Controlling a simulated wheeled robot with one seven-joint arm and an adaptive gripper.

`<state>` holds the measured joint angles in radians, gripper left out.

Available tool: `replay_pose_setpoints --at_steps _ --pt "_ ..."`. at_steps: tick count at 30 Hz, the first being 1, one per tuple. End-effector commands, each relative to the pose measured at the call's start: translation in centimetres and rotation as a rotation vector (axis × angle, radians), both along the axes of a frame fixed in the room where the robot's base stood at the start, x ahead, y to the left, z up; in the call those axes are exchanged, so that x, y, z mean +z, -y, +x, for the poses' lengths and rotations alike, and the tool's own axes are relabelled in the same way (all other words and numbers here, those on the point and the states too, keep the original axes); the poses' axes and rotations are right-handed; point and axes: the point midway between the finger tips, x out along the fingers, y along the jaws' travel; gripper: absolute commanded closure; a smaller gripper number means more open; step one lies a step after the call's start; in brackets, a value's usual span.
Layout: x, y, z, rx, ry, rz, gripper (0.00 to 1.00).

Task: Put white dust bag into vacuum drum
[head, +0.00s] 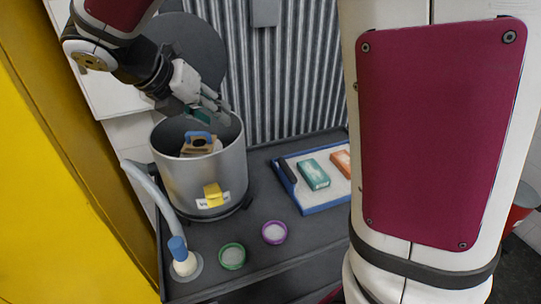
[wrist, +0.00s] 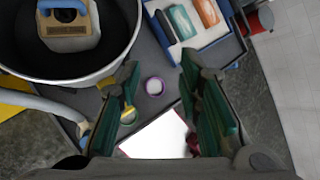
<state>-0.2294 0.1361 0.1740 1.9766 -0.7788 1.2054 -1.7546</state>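The vacuum drum (head: 178,181) is an open grey metal cylinder standing on the dark cart. A dust bag (head: 199,149) with a blue collar and a brown label sits inside the drum; its lower part is hidden by the drum wall in the head view. In the wrist view the bag (wrist: 70,43) looks pale grey-white and lies within the drum's rim (wrist: 128,48). My gripper (head: 217,108) is above the right rear part of the drum, apart from the bag. In the wrist view my gripper (wrist: 158,75) has its green-padded fingers spread, with nothing held between them.
A blue-edged tray (head: 327,203) with a teal box (head: 314,174) and an orange box (head: 342,161) lies right of the drum. A green-rimmed dish (head: 232,257) and a purple-rimmed dish (head: 274,232) stand in front. A hose (head: 150,190) runs along the left. Corrugated metal (head: 290,70) stands behind.

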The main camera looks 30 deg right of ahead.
Motion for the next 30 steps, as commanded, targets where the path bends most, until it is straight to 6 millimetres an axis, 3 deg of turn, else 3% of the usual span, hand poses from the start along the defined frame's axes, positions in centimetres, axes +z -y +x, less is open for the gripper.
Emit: replay_pose_setpoints --at_steps 1,6,15,22,30 --pt "0.9 1.0 -2.0 -0.137 0.095 0.079 0.68" --pt "2.3 2.7 -8.0 -0.635 0.393 0.357 0.68" --pt "2.7 2.7 -17.0 -1.583 0.801 0.847 0.68" --pt "2.4 1.7 -20.4 -2.125 0.907 1.099 0.68" --pt "2.3 1.3 -21.0 -2.273 0.915 1.159 0.68"
